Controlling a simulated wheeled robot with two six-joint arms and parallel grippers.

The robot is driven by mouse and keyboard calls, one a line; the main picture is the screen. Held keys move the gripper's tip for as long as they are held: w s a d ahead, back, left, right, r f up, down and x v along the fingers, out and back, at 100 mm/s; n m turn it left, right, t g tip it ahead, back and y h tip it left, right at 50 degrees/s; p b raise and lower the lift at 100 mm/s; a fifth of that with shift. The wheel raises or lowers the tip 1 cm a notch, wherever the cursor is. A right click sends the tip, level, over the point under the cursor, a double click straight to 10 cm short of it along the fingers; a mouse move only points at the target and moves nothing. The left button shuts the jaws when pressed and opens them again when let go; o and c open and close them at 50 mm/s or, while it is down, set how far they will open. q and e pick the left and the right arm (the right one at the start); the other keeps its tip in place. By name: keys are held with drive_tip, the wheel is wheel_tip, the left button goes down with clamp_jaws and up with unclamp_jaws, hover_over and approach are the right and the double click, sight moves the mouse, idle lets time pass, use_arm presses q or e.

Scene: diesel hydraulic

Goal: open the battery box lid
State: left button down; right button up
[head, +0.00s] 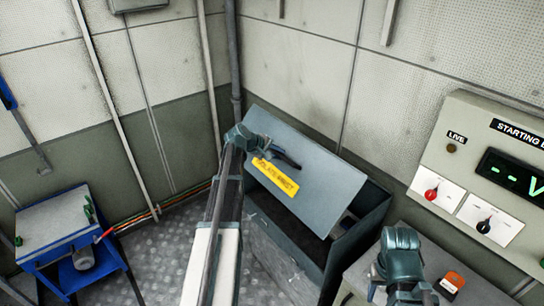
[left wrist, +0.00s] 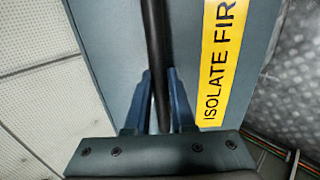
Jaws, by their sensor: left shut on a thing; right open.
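The battery box (head: 358,236) is a dark grey-green box in the middle of the head view. Its flat lid (head: 335,172) is raised and tilted, with a dark gap between it and the box rim. A yellow label (head: 276,178) is on the lid; it also shows in the left wrist view (left wrist: 222,60). My left gripper (head: 268,149) is at the lid. In the left wrist view its fingers (left wrist: 160,100) are shut around the black bar handle (left wrist: 156,45). My right gripper (head: 405,285) is low at the right, apart from the box; its fingertips are not clear.
A panel (head: 480,170) with a red knob (head: 431,194), a black knob (head: 484,226) and a green display is on the right wall. An orange item (head: 453,281) lies on a grey surface beside my right gripper. A blue-framed table (head: 50,225) stands at the left. Metal floor shows between.

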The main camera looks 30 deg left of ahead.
use_arm(q)
drive_tip(key=w+d+r+p, duration=0.1)
drive_tip(key=w+r+p, duration=0.2)
drive_tip(key=r, duration=0.1)
drive_tip(key=w+d+r+p, duration=0.1)
drive_tip(key=w+r+p, duration=0.2)
drive_tip(key=r+p, duration=0.1)
drive_tip(key=w+d+r+p, duration=0.2)
drive_tip(key=w+r+p, duration=0.2)
drive_tip(key=r, duration=0.1)
drive_tip(key=shift+r, duration=0.1)
drive_tip(key=shift+w+d+r+p, duration=0.3)
drive_tip(key=shift+w+r+p, duration=0.15)
drive_tip(key=shift+w+p, duration=0.25)
drive_tip(key=shift+s, duration=0.1)
drive_tip(key=c, duration=0.8)
unclamp_jaws()
drive_tip(key=shift+o, duration=0.2)
drive_tip(key=s+a+r+p, duration=0.1)
drive_tip(key=s+a, duration=0.2)
drive_tip(key=s, duration=0.4)
drive_tip(key=s+a+r+p, duration=0.2)
drive_tip(key=s+a, duration=0.1)
drive_tip(key=s, duration=0.4)
drive_tip(key=shift+s, duration=0.3)
drive_tip(key=shift+r, duration=0.1)
